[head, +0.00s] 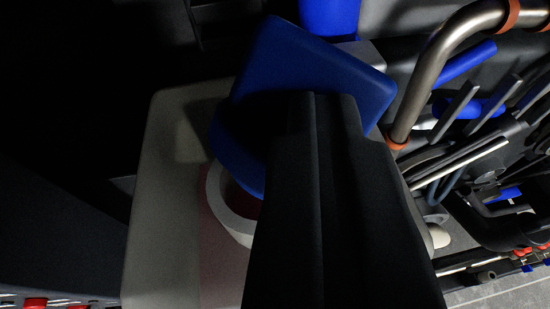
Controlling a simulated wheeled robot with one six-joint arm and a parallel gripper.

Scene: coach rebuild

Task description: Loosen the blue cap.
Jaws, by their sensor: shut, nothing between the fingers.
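The blue cap (290,62) is at the upper middle. It has a broad, flat, squared part and a rounded, shadowed lower part. The rounded part sits over a pale ring-shaped neck (218,203) on a grey-white tank (165,200). Part of the ring's dark reddish inside shows below the cap. My gripper (322,97) is black and shut, with nothing between its fingers. It comes up from the bottom and its tips overlap the cap's lower right part in the picture. I cannot tell whether they touch it. My gripper hides the right side of the neck and tank.
A bent metal pipe (432,70) with orange-brown bands runs close to the right of the cap. Another blue part (330,15) is just behind it. Several pipes and hoses crowd the right side. A dark panel (60,220) is at the left; the upper left is too dark to read.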

